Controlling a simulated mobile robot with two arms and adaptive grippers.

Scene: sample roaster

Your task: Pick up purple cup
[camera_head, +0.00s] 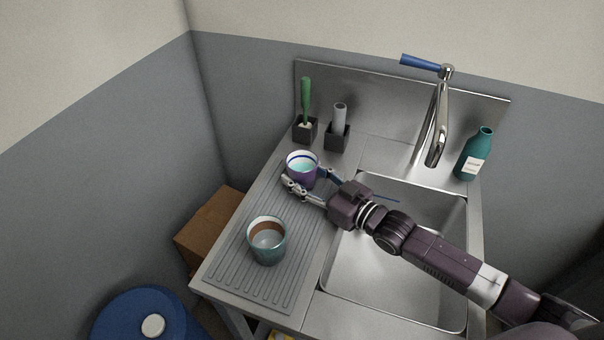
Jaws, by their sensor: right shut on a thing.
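I cannot tell whether the cup's base is touching the board. My left gripper is not in view.
A teal cup with a brown band (267,250) stands on the drainboard in front. Behind are two dark holders, one with a green-handled brush (306,100), one with a grey tube (339,115). The sink (390,290), faucet (437,130) and teal bottle (475,155) are at right.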

